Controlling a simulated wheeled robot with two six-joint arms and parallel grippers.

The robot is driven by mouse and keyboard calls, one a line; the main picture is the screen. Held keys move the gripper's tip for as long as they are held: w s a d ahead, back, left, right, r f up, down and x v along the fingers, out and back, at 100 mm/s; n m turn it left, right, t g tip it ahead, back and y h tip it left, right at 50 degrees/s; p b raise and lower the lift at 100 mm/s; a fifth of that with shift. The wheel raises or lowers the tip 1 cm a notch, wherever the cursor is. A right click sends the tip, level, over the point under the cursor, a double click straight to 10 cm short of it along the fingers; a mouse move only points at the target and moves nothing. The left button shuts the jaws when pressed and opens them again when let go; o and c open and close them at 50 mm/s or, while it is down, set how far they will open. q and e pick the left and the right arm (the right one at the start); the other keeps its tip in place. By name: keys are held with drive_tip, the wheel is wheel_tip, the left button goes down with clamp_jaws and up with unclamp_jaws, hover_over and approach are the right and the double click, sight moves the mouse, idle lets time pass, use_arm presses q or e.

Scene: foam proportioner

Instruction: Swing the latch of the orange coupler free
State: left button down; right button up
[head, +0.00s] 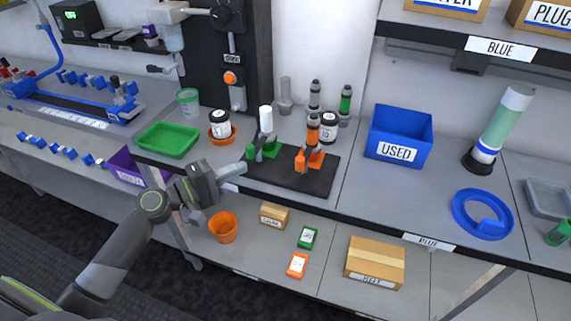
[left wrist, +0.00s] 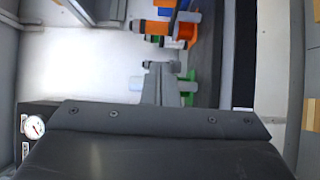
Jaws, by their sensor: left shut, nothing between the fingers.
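The orange coupler (head: 314,130) stands upright on the right part of a black mat (head: 312,182), with its orange latch (head: 300,160) at its front left. In the left wrist view the orange coupler (left wrist: 184,28) shows at the top, beyond the fingertips. My left gripper (head: 242,167) is shut and empty at the mat's left edge, left of the orange coupler and apart from it. Its closed fingers (left wrist: 160,72) also show in the left wrist view, in front of green parts (left wrist: 188,86). My right gripper is not in view.
A green coupler (head: 270,150) with a white top stands between my left gripper and the orange coupler. Lidded jars (head: 219,124) and a green tray (head: 167,139) stand nearby. A blue bin (head: 399,135) is to the right. The mat's front part is clear.

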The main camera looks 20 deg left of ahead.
use_arm(q)
drive_tip(key=shift+w, duration=0.1)
drive_tip(key=p, duration=0.4)
approach(305, 155)
drive_tip(key=w+r, duration=0.1)
drive_tip(key=w+a+r, duration=0.1)
drive_tip(key=w, duration=0.1)
drive_tip(key=shift+a+r, duration=0.15)
drive_tip(key=d, duration=0.1)
drive_tip(key=d+p, duration=0.1)
drive_tip(key=d, duration=0.1)
drive_tip(key=shift+s, duration=0.4)
drive_tip(key=shift+s+d+p, duration=0.3)
drive_tip(key=shift+d+p, duration=0.1)
drive_tip(key=shift+p, duration=0.05)
drive_tip(key=shift+f, duration=0.25)
drive_tip(key=shift+s+d+n+t+y+p, duration=0.2)
drive_tip(key=shift+d+n+t+y+p, duration=0.15)
drive_tip(key=shift+n+t+y+p, duration=0.55)
